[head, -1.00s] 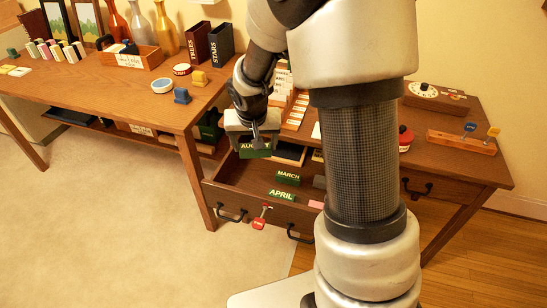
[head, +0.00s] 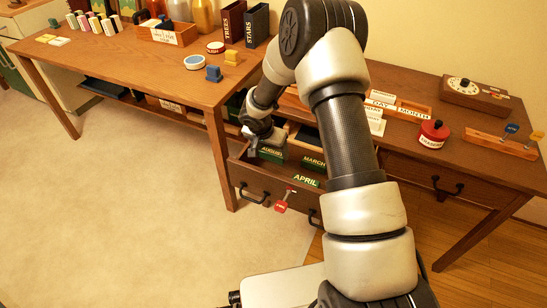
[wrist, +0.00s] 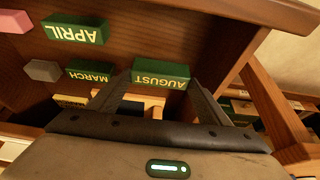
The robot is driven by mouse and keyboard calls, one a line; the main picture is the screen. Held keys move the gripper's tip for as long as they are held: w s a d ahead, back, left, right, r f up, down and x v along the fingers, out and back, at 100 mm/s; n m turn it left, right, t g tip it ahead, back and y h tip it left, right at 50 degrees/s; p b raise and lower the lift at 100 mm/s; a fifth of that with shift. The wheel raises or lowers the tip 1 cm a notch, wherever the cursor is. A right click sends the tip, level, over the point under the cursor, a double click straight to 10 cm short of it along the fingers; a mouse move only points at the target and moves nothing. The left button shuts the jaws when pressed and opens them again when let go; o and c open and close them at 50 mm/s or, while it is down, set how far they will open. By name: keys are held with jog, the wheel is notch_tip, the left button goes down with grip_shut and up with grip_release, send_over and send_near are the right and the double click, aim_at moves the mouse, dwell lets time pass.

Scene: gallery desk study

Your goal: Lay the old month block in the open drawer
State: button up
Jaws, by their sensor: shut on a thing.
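A green block lettered AUGUST (wrist: 160,74) is between the fingertips of my gripper (wrist: 152,90) in the wrist view. My gripper (head: 262,143) is shut on it, and in the head view the AUGUST block (head: 271,152) shows just below it. The block is low inside the open drawer (head: 262,183); I cannot tell whether it touches the drawer floor. Green MARCH (head: 314,162) and APRIL (head: 306,180) blocks lie in the drawer to its right and front. They also show in the wrist view, MARCH (wrist: 89,71) beside AUGUST and APRIL (wrist: 75,33) farther off.
A red tag (head: 284,201) hangs at the drawer front. A pink block (wrist: 14,21) and a grey block (wrist: 42,70) lie in the drawer.

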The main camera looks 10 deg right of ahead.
aim_at(271, 155)
jog(key=shift+f, duration=1.55)
jog(key=shift+f+b, duration=0.25)
jog(key=shift+b, duration=0.4)
jog(key=o, duration=0.8)
jog(key=shift+r, duration=0.1)
jog(key=shift+c, duration=0.2)
